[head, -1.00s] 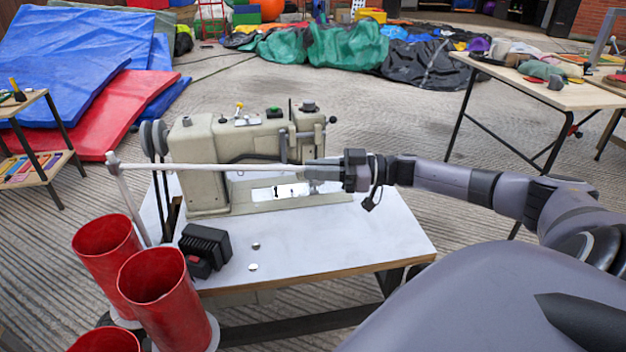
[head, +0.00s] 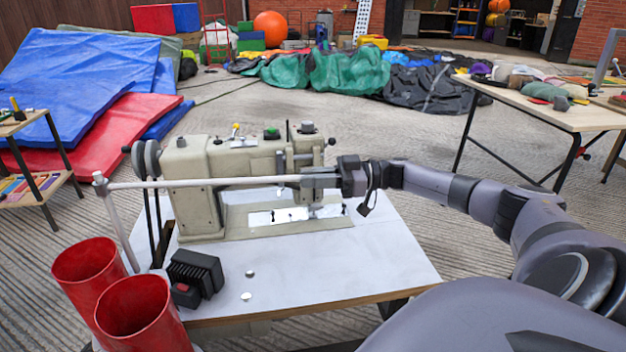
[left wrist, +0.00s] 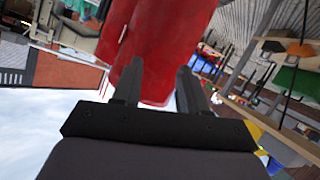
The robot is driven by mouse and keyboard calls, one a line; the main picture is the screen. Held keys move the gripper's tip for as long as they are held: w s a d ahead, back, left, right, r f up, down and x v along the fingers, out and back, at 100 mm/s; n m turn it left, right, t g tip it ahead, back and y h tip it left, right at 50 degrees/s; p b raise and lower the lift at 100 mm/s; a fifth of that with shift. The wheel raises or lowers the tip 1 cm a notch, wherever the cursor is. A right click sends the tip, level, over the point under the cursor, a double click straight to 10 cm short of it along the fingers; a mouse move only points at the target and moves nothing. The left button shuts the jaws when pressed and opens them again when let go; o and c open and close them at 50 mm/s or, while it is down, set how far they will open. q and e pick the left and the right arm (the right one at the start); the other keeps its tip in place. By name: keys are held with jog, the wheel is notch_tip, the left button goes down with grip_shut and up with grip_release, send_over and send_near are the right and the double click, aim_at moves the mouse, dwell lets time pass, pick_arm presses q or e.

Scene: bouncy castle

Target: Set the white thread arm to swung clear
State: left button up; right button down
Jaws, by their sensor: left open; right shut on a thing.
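The white thread arm (head: 215,183) is a thin rod on an upright post (head: 119,227) at the table's left end. In the head view it runs across the front of the cream sewing machine (head: 195,190), roughly level. My right gripper (head: 318,179) is shut on the rod's right end, in front of the machine's head. My left gripper (left wrist: 158,88) shows only in the left wrist view. Its two fingers are apart with nothing held between them, and a large red surface (left wrist: 165,45) lies beyond them.
Red tubes (head: 88,275) stand at the table's front left. A black box with a red button (head: 194,279) and two small discs lie on the white tabletop (head: 330,265). A work table (head: 560,110) is at right. Blue and red mats (head: 80,95) lie at back left.

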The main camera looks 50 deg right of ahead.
jog(key=c, duration=1.1)
grip_release()
pick_arm(q)
jog(key=shift+s+f, duration=0.1)
jog(key=shift+s+a+y+p, duration=0.15)
jog(key=shift+a+y+p, duration=0.25)
jog(key=shift+a+p, duration=0.15)
pick_arm(e)
jog(key=shift+v, duration=3.5)
pick_arm(q)
jog(key=shift+d, duration=0.15)
